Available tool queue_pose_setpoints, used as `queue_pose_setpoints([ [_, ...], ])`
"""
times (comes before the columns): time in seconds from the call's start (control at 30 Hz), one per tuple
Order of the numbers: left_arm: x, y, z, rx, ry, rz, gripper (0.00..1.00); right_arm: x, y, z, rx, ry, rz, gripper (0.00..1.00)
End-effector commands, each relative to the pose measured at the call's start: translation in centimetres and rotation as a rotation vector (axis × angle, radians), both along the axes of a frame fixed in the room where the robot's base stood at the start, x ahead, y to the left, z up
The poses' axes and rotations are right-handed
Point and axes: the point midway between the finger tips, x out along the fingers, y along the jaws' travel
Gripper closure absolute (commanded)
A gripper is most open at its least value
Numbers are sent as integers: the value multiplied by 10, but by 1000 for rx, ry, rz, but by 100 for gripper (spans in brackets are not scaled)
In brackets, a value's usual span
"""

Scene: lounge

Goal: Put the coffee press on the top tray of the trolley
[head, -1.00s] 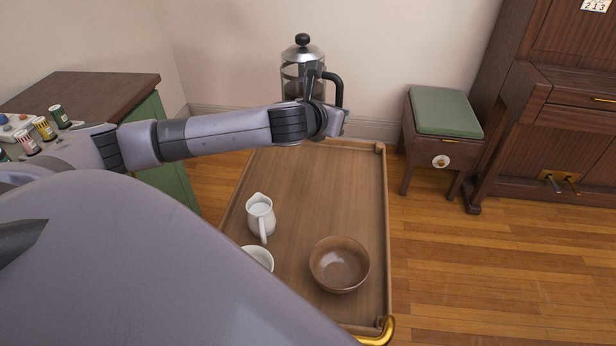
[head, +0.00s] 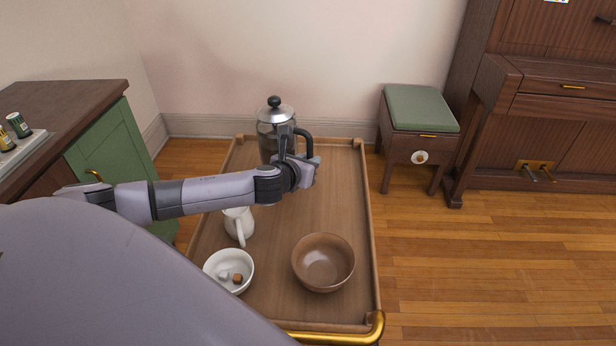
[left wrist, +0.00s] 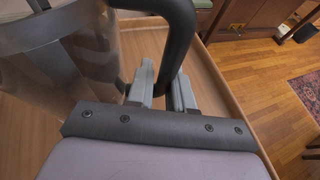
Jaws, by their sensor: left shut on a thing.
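The coffee press (head: 277,130) is a glass cylinder with a metal lid, a black knob and a black handle. It is upright over the far end of the trolley's wooden top tray (head: 330,190). My left gripper (head: 296,160) is shut on its handle. In the left wrist view the fingers (left wrist: 165,90) stand on both sides of the black handle (left wrist: 178,40), with the glass body (left wrist: 85,60) at left. The press's base is hidden behind my gripper, so I cannot tell whether it touches the tray. My right gripper is not in view.
On the tray's near half are a brown bowl (head: 323,263), a white bowl (head: 229,270) with small cubes, and a white jug (head: 238,224), partly hidden by my arm. The tray has a raised rim. A green-topped stool (head: 420,110) and a piano stand at right.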

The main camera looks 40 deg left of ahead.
Motion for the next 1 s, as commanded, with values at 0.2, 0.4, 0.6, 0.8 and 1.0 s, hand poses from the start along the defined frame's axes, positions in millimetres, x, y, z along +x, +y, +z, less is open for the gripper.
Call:
queue_pose_setpoints([
  [0.2,0,0,-31,2,0,0,100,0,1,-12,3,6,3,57],
  [0.4,1,1,-39,4,-3,1,100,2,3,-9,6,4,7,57],
  [0.6,-1,0,-41,0,3,1,53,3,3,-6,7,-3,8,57],
  [0.8,-1,0,-41,0,3,1,53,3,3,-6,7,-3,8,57],
  [1.0,-5,-1,-39,1,3,1,53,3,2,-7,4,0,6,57],
])
